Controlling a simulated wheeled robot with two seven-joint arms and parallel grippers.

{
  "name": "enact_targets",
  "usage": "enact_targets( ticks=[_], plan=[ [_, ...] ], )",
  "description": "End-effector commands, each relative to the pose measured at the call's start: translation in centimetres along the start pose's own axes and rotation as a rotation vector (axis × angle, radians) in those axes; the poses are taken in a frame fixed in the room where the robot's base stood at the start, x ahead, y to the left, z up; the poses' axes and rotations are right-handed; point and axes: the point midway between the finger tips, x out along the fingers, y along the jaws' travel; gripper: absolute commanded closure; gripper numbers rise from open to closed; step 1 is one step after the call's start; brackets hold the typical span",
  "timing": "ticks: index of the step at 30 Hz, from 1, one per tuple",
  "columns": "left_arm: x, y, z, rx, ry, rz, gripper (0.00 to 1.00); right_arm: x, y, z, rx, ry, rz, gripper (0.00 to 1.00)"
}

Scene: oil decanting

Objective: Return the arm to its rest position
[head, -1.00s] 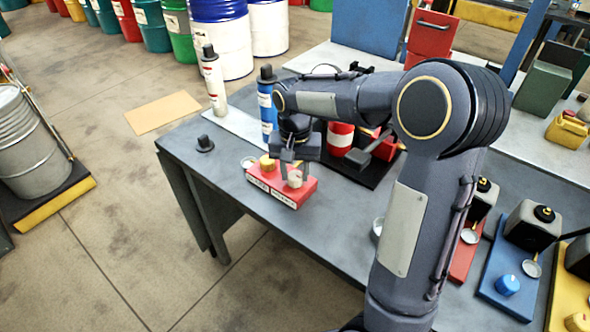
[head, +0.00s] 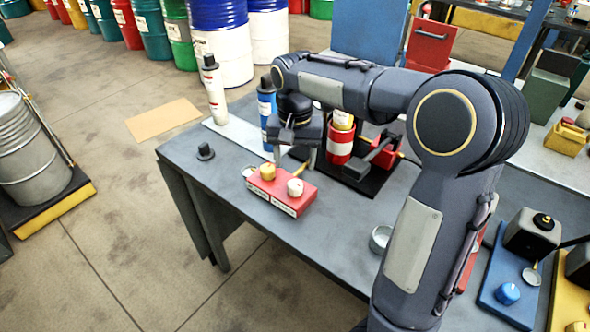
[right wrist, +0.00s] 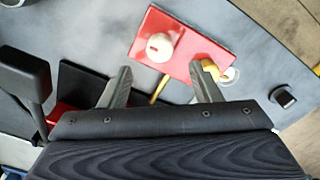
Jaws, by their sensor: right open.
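My right gripper (head: 295,154) is open and empty, pointing down above the table behind the red block (head: 289,206). In the right wrist view its two fingers (right wrist: 161,70) are spread apart with nothing between them but table and a thin yellow rod. The red block carries a white cap (head: 295,188) and a yellow cap (head: 267,172). In the right wrist view the white cap (right wrist: 160,46) sits clear ahead of the fingers, and the yellow cap is partly hidden by one finger. My left gripper is not in view.
A white bottle (head: 214,90) and a blue bottle (head: 266,108) stand at the table's far left. A red-and-white can (head: 340,145) stands close right of my gripper. A black stopper (head: 205,152) lies near the left edge.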

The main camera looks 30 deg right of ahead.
Motion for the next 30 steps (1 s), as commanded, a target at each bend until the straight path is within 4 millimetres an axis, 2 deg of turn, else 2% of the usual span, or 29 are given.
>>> enact_targets(
  ticks=[5,22,26,30],
  plan=[
    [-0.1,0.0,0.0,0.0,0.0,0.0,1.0,-1.2,0.0,0.0,0.0,0.0,0.0,0.43],
    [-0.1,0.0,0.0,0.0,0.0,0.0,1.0,-1.4,0.4,0.5,-0.009,0.001,-0.016,0.43],
    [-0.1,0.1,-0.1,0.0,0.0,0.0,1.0,-2.2,2.0,3.1,-0.063,0.013,-0.099,0.43],
    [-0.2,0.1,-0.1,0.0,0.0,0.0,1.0,-2.8,4.3,8.4,-0.173,0.063,-0.244,0.43]
  ],
)
